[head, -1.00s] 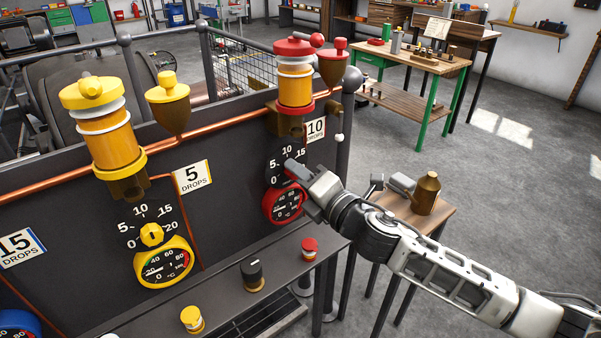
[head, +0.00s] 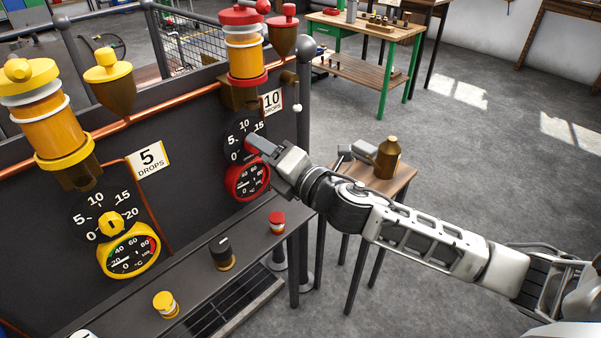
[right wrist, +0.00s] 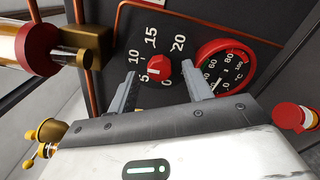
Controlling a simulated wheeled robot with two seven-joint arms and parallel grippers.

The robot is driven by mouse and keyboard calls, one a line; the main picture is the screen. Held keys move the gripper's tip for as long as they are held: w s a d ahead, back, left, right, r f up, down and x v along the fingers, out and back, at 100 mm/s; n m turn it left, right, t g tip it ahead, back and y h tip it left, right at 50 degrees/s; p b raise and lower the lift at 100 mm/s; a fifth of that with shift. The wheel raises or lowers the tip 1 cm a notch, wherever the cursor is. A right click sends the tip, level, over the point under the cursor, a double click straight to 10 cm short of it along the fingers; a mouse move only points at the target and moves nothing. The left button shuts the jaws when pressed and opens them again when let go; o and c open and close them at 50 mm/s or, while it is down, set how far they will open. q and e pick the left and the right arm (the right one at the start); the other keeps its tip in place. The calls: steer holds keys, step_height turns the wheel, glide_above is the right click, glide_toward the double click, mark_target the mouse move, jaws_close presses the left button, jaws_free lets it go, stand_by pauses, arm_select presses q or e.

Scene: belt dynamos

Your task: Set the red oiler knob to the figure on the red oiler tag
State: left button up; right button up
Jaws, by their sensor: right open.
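The red oiler tag (head: 272,102) reads 10 DROPS in the head view. The red oiler (head: 243,45) stands above its black dial (head: 236,128). In the right wrist view the red oiler knob (right wrist: 159,68) sits on the dial between 0, 5, 10, 15 and 20. A white mark on the knob faces the left, near 5 and 10; its exact figure is hard to tell. My right gripper (right wrist: 163,86) is open, a finger on each side of the knob with gaps visible. In the head view my right gripper (head: 256,146) hides most of the knob. My left gripper is out of view.
A red-rimmed gauge (head: 247,182) sits just below the dial. A yellow oiler (head: 45,120) with its knob (head: 110,224) is at the left. A shelf (head: 195,265) with several small capped items runs below. A small table (head: 400,178) stands right.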

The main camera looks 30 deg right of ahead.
steer(key=b+v, duration=0.3)
steer(key=v, duration=1.1)
steer(key=shift+s, duration=0.1)
step_height(320, 180, down, 14)
steer(key=s+m+g+h, duration=0.3)
steer(key=m, duration=1.1)
steer(key=s+a+f+m+g, duration=0.3)
steer(key=s+a+f+m, duration=0.3)
steer(key=f+m, duration=0.4)
steer(key=shift+s+a+f+m, duration=0.15)
steer(key=shift+a+f+m, duration=0.1)
steer(key=shift+a+m, duration=0.35)
